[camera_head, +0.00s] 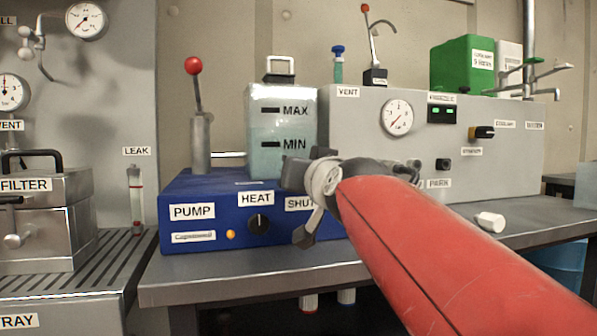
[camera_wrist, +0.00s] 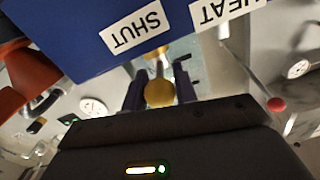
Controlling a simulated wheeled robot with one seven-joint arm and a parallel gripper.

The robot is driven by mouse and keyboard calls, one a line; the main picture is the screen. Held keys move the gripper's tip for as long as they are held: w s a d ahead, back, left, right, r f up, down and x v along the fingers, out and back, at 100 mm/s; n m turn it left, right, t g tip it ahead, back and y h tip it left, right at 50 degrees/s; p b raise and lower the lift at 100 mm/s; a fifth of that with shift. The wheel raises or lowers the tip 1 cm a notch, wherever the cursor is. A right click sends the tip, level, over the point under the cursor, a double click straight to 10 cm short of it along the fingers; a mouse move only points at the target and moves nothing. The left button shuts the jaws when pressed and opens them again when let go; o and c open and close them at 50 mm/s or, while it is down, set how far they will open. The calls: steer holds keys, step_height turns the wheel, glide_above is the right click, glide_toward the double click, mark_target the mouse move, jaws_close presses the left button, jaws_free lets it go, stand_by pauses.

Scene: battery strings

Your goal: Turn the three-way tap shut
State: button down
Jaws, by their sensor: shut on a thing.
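The three-way tap (camera_wrist: 158,92) shows in the wrist view as a brass-yellow rounded piece between the two dark fingers of my gripper (camera_wrist: 159,86), beside the blue pump box. My gripper is shut on it. The SHUT label (camera_wrist: 138,30) appears upside down just left of the tap, and the HEAT label (camera_wrist: 214,10) lies further right. In the head view my red arm reaches to the right front of the blue pump box (camera_head: 172,193) and partly covers the SHUT label (camera_head: 299,204). The tap and the fingertips are hidden there.
A tank marked MAX and MIN (camera_head: 268,165) and a red-knobbed lever (camera_head: 193,66) stand on the pump box. A grey panel with a dial (camera_head: 397,118) stands to the right. A small white cylinder (camera_head: 490,222) lies on the grey bench (camera_head: 200,283).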

steer(key=c, duration=1.1)
jaws_free()
steer(key=shift+s, duration=0.1)
steer(key=b+v, duration=0.1)
steer(key=v, duration=0.6)
steer(key=shift+s, duration=0.25)
steer(key=shift+s+d, duration=0.1)
